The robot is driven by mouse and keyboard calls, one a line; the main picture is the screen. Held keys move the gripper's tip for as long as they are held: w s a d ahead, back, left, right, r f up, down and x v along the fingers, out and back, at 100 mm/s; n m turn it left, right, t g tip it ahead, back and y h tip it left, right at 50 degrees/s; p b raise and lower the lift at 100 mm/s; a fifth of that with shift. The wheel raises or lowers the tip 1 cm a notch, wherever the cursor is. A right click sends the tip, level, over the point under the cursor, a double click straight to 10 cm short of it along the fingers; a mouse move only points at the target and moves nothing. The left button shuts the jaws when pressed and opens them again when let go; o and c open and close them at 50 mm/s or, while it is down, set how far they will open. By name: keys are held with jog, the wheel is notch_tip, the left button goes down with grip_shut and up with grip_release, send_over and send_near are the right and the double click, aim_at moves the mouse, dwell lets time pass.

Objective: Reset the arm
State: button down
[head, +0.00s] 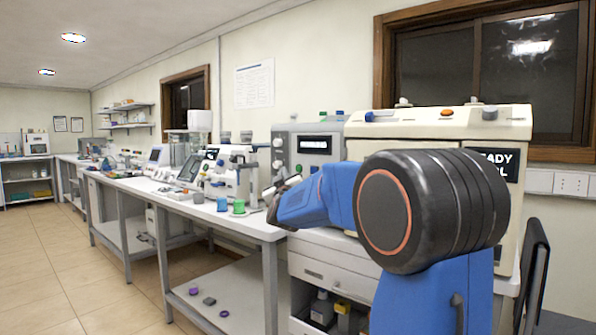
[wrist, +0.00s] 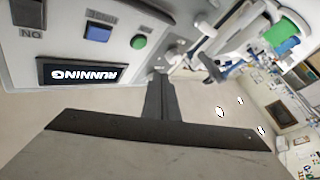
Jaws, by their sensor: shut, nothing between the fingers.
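My blue arm reaches left across the front of the large cream machine in the head view. My gripper (head: 281,188) is at the arm's far end, partly hidden by the arm, above the bench's near end. In the wrist view, my gripper (wrist: 161,84) has its two dark fingers together, with nothing between them. A panel with a lit display (wrist: 83,74) reading RUNNING, upside down, is close on the left of the wrist view. A blue button (wrist: 98,32) and a green button (wrist: 138,42) sit beside that display.
The large cream machine (head: 432,126) stands at right, its display (head: 497,163) partly hidden. A grey instrument (head: 308,143) stands behind my gripper. A green cup (head: 239,206) and a blue cup (head: 222,203) are on the white bench (head: 190,208). The tiled floor (head: 75,245) at left is clear.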

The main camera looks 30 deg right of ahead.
dwell(0.5)
jog(key=s+a+f+n+g+y, duration=0.1)
jog(key=s+a+f+g+y, duration=0.3)
jog(key=s+a+f, duration=0.6)
jog(key=s+a+f+n+g+y, duration=0.1)
jog(key=s+a+f+g+y, duration=0.1)
jog(key=s+a+f+y, duration=0.65)
jog(key=s+a+f+m+g+h, duration=0.1)
jog(key=s+f+g, duration=0.3)
jog(key=s, duration=1.2)
jog(key=s+a+f+m+g+h, duration=0.1)
jog(key=s+f+g, duration=0.3)
jog(key=s+f, duration=0.8)
jog(key=s, duration=0.4)
jog(key=shift+f+h, duration=0.15)
jog(key=shift+h, duration=0.2)
